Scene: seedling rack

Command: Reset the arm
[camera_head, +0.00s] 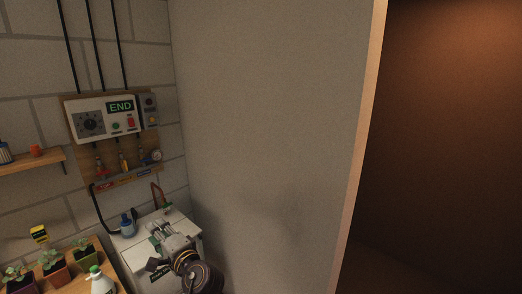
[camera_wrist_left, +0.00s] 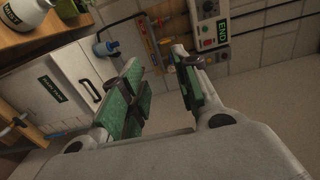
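My left gripper (camera_head: 158,250) is low in the head view, in front of the white cabinet (camera_head: 130,243) by the wall. In the left wrist view my left gripper (camera_wrist_left: 158,88) shows two green-padded fingers spread apart, with nothing between them. It is open and empty. The floor and wall show beyond the fingers. My right gripper is in neither view.
A control panel (camera_head: 90,120) with a green END display hangs on the block wall. Potted seedlings (camera_head: 50,260) and a white spray bottle (camera_head: 101,282) stand on a wooden shelf at lower left. A blue bottle (camera_head: 127,226) stands on the cabinet. A plain wall (camera_head: 270,120) fills the middle.

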